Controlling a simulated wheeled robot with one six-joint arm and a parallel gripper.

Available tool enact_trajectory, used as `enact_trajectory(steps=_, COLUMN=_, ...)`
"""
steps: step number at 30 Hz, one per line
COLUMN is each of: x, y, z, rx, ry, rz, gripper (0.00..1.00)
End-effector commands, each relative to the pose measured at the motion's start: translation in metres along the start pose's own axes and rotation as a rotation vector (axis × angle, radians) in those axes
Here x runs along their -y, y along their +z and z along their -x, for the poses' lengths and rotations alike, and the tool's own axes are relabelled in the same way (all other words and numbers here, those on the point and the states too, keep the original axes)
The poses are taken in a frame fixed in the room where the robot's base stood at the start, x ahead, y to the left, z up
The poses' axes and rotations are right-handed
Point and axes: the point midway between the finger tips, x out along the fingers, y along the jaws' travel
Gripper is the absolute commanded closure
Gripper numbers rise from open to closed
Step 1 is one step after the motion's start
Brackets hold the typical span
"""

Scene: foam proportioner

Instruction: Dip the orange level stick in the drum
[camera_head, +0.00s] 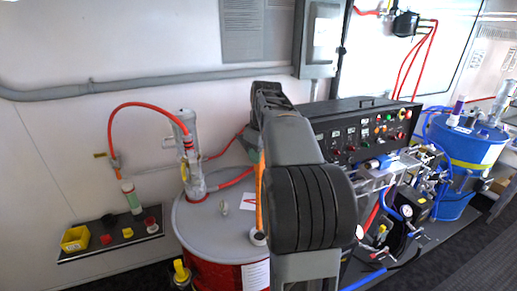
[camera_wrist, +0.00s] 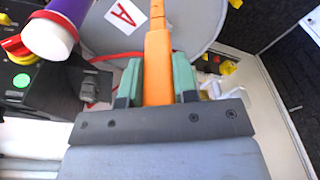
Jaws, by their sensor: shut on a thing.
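The orange level stick (camera_head: 260,195) hangs roughly upright beside my arm in the head view, over the lid of the drum with the A label. Its lower end appears close to a pale ring (camera_head: 258,238) on the lid; I cannot tell whether it is inside. In the wrist view my gripper (camera_wrist: 159,78) is shut on the orange stick (camera_wrist: 158,65), with a green pad on each side. The red drum (camera_head: 213,272) has a grey lid (camera_head: 205,225), which also shows in the wrist view (camera_wrist: 192,22).
A pump (camera_head: 190,155) with a red hose stands on the lid's back left. A black control panel (camera_head: 365,130) is right behind my arm. A blue drum (camera_head: 468,148) stands far right. A low shelf (camera_head: 105,240) with small containers is at left.

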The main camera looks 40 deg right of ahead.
Motion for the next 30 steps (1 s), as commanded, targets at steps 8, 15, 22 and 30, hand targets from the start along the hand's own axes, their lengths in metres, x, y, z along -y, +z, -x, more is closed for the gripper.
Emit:
enact_trajectory(steps=8, x=0.000, y=0.003, z=-0.020, rx=0.000, ry=0.000, rz=0.000, gripper=1.00)
enact_trajectory(steps=15, x=0.000, y=0.004, z=-0.038, rx=-0.001, ry=0.001, rz=0.000, gripper=1.00)
enact_trajectory(steps=22, x=0.000, y=0.007, z=-0.058, rx=-0.002, ry=0.001, rz=0.001, gripper=1.00)
enact_trajectory(steps=30, x=0.000, y=0.009, z=-0.078, rx=-0.002, ry=0.001, rz=0.001, gripper=1.00)
